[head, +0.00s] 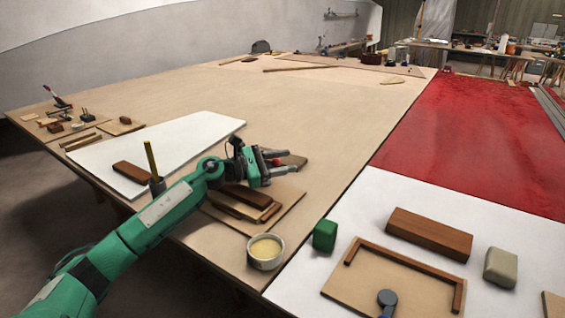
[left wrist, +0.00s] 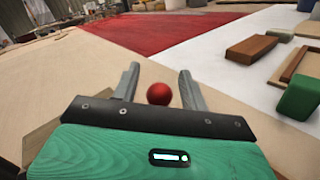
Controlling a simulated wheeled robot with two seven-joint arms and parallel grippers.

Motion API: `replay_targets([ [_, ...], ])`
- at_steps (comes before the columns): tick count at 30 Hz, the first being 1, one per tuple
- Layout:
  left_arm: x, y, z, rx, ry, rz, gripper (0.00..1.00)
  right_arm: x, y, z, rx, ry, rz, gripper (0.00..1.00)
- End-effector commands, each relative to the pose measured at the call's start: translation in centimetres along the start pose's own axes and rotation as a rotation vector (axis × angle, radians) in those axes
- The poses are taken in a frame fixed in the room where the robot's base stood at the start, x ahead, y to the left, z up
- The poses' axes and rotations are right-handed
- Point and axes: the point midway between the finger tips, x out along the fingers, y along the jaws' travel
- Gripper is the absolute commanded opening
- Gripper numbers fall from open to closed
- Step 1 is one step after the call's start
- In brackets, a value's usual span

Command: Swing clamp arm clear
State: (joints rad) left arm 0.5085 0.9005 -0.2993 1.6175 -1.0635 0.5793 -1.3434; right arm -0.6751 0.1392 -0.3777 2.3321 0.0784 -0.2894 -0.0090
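A small red ball-shaped knob (head: 275,153) shows at my left gripper in the head view. In the left wrist view the red knob (left wrist: 159,94) sits between the two fingers, with a gap on each side. My left gripper (head: 283,158) is open around it, above the far side of a wooden board (head: 284,205) with dark brown blocks (head: 246,196). The clamp arm itself cannot be made out; my gripper and forearm hide much of that area. My left gripper also shows in the left wrist view (left wrist: 160,85). My right gripper is not in view.
A cream-filled bowl (head: 265,252), a green block (head: 325,235) and a brown block (head: 429,233) stand nearby. A fenced board (head: 350,285) at lower right carries a blue-grey rounded part (head: 387,298). A yellow-topped upright tool (head: 151,163) stands by my forearm. The table beyond is largely clear.

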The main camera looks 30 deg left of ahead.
Motion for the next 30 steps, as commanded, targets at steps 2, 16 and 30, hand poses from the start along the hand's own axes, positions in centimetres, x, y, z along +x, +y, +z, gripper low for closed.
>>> replay_targets([
  [2,0.0,0.0,0.0,0.0,0.0,0.0,0.44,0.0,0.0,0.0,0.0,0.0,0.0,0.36],
  [16,-2.7,0.0,-0.2,0.0,0.004,0.002,0.44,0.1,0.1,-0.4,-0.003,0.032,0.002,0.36],
  [30,-9.7,-0.1,-0.3,-0.001,0.004,0.001,0.44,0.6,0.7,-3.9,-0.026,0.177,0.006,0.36],
])
